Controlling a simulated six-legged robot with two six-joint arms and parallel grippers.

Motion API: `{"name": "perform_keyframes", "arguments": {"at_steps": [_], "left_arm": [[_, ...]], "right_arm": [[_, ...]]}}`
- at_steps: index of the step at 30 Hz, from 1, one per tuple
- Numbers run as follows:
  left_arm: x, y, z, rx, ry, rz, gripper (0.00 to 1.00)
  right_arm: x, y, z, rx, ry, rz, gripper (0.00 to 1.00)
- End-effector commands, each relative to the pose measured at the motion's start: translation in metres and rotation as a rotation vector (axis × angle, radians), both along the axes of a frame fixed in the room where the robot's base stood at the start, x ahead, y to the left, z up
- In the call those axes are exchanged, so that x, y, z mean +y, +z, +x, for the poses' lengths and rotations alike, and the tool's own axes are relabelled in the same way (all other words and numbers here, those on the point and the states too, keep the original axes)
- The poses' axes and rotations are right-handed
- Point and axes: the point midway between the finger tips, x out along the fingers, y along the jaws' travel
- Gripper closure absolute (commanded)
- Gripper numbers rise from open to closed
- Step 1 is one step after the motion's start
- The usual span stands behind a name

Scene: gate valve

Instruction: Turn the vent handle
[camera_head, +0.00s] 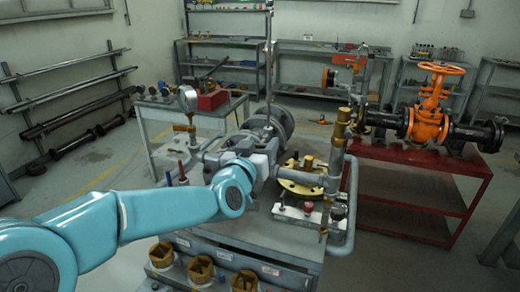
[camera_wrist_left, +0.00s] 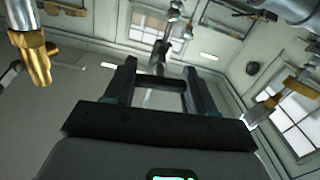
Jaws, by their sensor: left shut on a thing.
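My left arm reaches in from the left in the head view, and its grey gripper (camera_head: 264,143) is at the pipework in the middle of the bench. In the left wrist view the two dark fingers of my left gripper (camera_wrist_left: 160,82) stand either side of a grey metal part, which I take to be the vent handle (camera_wrist_left: 160,58). The gripper is shut on it. The wrist and gripper hide most of the handle in the head view. My right gripper is not in view.
A pressure gauge (camera_head: 188,99) stands left of the gripper. A brass valve fitting (camera_head: 340,127) and a yellow flange (camera_head: 301,178) are close on its right. An orange gate valve (camera_head: 428,115) sits on a red stand (camera_head: 420,163). Several brass pieces line the bench's front.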

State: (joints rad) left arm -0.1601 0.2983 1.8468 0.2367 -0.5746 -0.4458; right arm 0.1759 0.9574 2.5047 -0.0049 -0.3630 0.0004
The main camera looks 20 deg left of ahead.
Motion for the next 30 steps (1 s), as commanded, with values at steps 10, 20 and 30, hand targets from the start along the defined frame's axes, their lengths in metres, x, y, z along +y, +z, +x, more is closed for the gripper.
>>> {"name": "perform_keyframes", "arguments": {"at_steps": [10, 20, 30], "left_arm": [[0.0, -0.004, 0.0, 0.006, 0.0, -0.297, 0.75], [0.001, -0.004, 0.0, 0.019, 0.0, -0.611, 0.75], [0.001, -0.003, 0.0, 0.03, 0.001, -0.933, 0.75]], "right_arm": [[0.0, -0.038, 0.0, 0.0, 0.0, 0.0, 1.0], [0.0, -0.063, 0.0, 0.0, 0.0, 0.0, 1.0], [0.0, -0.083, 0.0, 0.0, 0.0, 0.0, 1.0]]}}
